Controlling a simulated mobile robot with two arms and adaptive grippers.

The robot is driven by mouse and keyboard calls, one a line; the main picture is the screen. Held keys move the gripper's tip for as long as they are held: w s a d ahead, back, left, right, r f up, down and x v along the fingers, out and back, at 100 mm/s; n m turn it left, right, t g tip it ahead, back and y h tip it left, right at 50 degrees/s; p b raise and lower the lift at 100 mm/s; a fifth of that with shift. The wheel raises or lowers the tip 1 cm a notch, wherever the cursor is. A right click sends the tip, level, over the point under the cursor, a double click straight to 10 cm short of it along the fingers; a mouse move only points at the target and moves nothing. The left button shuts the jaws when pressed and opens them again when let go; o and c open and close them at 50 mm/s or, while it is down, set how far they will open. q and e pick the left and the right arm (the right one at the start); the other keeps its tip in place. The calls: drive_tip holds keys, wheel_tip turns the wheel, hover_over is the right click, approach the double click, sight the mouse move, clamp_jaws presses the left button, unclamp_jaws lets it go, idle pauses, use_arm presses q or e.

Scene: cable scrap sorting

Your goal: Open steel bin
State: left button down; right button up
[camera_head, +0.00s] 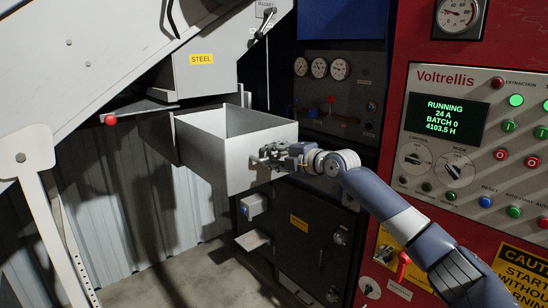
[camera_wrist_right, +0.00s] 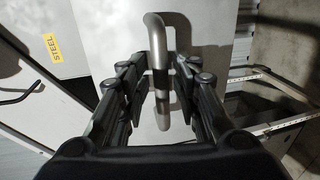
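The steel bin (camera_head: 225,150) is a light grey, open-topped box below the yellow STEEL label, near the middle of the head view. Part of its inside shows from above. My right gripper (camera_head: 268,158) is at the bin's front face, at its handle. In the right wrist view the curved metal handle (camera_wrist_right: 160,85) stands between the two fingers of my right gripper (camera_wrist_right: 165,95). The fingers are apart, with a gap beside the handle, so they are around it and not clamped. My left gripper is not in view.
The STEEL chute (camera_head: 200,72) is above and behind the bin. A red-knobbed lever (camera_head: 110,120) juts out at its left. A red control panel (camera_head: 470,150) stands close to my right arm. A dark cabinet (camera_head: 305,235) is below right. Some floor (camera_head: 180,285) is clear below the bin.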

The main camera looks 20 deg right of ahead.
drive_tip(key=shift+s, duration=0.1)
drive_tip(key=v, duration=1.1)
drive_tip(key=shift+s+d, duration=0.15)
drive_tip(key=shift+s, duration=0.25)
drive_tip(key=shift+r, duration=0.1)
